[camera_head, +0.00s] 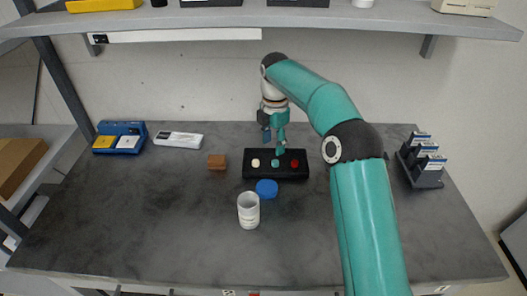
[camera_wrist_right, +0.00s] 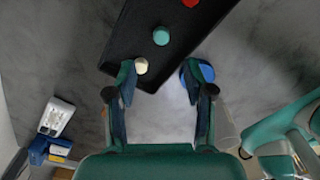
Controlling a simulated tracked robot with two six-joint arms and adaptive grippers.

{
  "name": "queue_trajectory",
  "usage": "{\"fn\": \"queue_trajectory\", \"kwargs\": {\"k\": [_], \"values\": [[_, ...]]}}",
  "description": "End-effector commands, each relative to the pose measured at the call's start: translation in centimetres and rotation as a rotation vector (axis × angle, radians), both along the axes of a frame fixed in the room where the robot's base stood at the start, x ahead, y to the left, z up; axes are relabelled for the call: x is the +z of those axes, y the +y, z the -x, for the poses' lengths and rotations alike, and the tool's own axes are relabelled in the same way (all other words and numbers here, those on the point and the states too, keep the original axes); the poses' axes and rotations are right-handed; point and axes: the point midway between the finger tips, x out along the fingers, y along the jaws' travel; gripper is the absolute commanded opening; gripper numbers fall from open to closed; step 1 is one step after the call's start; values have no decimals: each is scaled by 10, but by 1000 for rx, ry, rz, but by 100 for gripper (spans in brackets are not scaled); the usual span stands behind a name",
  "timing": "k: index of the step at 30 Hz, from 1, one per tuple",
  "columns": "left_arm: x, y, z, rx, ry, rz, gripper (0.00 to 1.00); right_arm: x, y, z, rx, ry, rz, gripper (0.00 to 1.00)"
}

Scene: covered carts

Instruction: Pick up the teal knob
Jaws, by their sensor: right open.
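The teal knob (camera_head: 275,163) stands in the middle of a black tray (camera_head: 262,174), between a cream knob (camera_head: 255,163) and a red knob (camera_head: 294,163). My right gripper (camera_head: 274,143) is over the back of the tray, pointing down. In the right wrist view the jaws (camera_wrist_right: 163,82) are open with nothing between them. The teal knob (camera_wrist_right: 161,36) lies beyond the fingertips there, and the cream knob (camera_wrist_right: 141,66) is nearer, by the left fingertip. My left gripper is not in view.
A blue disc (camera_head: 267,188) and a white cup (camera_head: 248,211) stand in front of the tray. A brown block (camera_head: 217,162) is to its left. A blue holder (camera_head: 121,136) and a dark rack (camera_head: 426,177) stand at the sides. A shelf (camera_head: 330,17) runs above. The front left is clear.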

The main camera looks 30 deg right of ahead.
Motion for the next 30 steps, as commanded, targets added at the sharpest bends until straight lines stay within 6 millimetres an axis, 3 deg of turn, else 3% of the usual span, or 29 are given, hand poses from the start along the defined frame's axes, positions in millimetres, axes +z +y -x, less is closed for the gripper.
{"fn": "queue_trajectory", "kwargs": {"k": [11, 19, 28, 30], "values": [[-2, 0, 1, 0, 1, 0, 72, -34, -3, 2, -5, 5, -1, 52], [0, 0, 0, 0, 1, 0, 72, -70, -1, 0, 2, 4, -1, 52], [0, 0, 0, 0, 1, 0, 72, -75, 1, -1, 6, 2, -1, 52], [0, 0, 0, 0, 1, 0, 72, -75, 1, -1, 6, 2, -1, 41]]}}
